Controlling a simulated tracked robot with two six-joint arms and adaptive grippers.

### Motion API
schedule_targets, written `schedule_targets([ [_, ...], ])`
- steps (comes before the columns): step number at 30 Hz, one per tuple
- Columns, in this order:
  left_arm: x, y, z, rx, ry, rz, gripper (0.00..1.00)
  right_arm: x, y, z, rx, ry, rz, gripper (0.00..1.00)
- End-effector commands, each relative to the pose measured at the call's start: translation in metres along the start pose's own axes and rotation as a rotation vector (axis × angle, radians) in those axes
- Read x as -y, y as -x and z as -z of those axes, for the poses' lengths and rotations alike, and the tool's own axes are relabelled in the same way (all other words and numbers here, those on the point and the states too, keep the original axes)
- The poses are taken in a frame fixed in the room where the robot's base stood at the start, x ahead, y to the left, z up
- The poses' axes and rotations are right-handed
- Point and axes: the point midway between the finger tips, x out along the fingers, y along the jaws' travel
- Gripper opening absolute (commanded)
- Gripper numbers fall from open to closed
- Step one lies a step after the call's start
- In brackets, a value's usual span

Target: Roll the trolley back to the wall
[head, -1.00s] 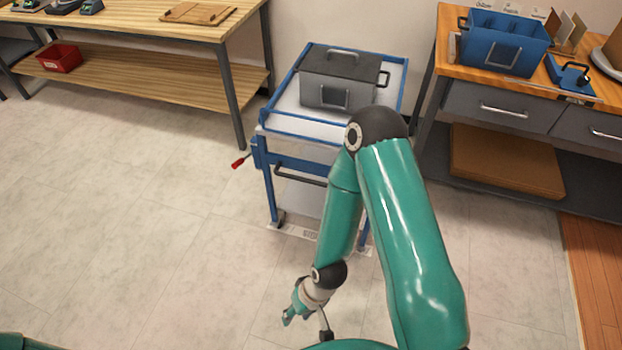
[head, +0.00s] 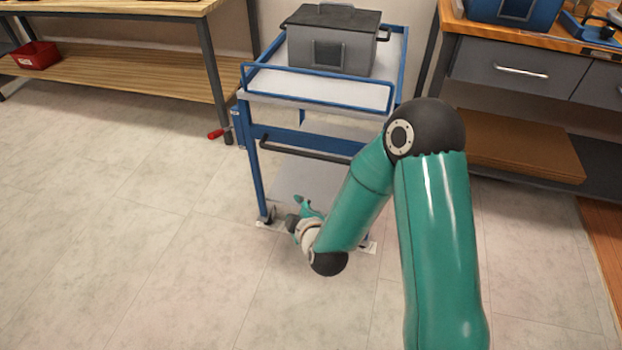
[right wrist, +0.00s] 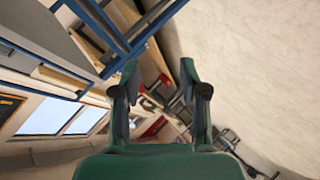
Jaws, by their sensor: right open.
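The trolley (head: 255,175) has a blue frame, a white top and a lower shelf. It stands between two benches, close to the wall. A black handle bar (head: 305,151) crosses its near side, and a red-gripped lever (head: 217,133) sticks out at its left. A grey box with a dark lid (head: 328,52) sits on the top. My right gripper (head: 303,205) is low in front of the trolley's near side, below the handle bar and apart from it. In the right wrist view its fingers (right wrist: 158,80) are spread with nothing between them. My left gripper is out of view.
A wooden bench (head: 130,65) with a red bin (head: 34,55) on its lower shelf stands at the left. A workbench with grey drawers (head: 520,72) stands close at the trolley's right. The tiled floor in front and at left is clear.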

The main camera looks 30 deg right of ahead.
Motion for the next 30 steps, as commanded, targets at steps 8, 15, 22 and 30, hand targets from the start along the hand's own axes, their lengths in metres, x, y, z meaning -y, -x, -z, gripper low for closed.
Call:
schedule_targets([
  [8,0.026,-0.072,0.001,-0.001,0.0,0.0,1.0,-0.044,-0.018,-0.029,0.062,0.355,-0.331,0.43],
  [15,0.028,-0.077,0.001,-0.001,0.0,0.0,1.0,-0.06,-0.022,-0.031,0.092,0.424,-0.388,0.43],
  [22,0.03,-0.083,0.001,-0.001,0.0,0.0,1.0,-0.073,-0.055,-0.032,0.092,0.422,-0.388,0.43],
  [30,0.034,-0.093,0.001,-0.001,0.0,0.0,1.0,-0.095,-0.111,-0.033,0.091,0.422,-0.387,0.43],
])
